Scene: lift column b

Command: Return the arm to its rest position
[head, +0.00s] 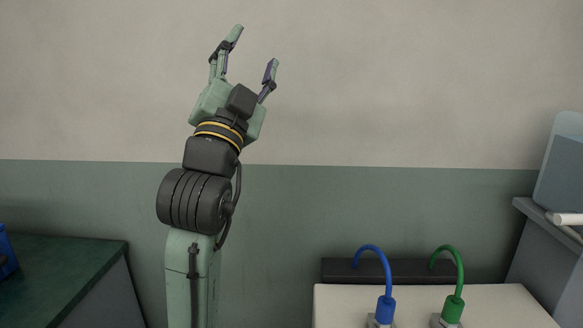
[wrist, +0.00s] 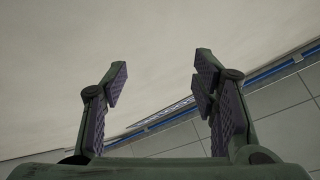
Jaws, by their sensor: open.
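My gripper (head: 253,52) is raised high in the head view, left of centre, with my arm upright below it. Its fingers are spread apart with nothing between them, and they point up in front of the pale wall (head: 400,80). In the wrist view my gripper (wrist: 160,80) also shows open, with its two purple-padded fingers wide apart and empty. Nothing touches the fingers in either view.
A white-topped surface (head: 340,305) at lower right bears a blue cable plug (head: 384,308) and a green cable plug (head: 452,308). A dark green bench (head: 80,255) with a blue object (head: 6,255) is at lower left. A grey cabinet (head: 545,265) stands far right.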

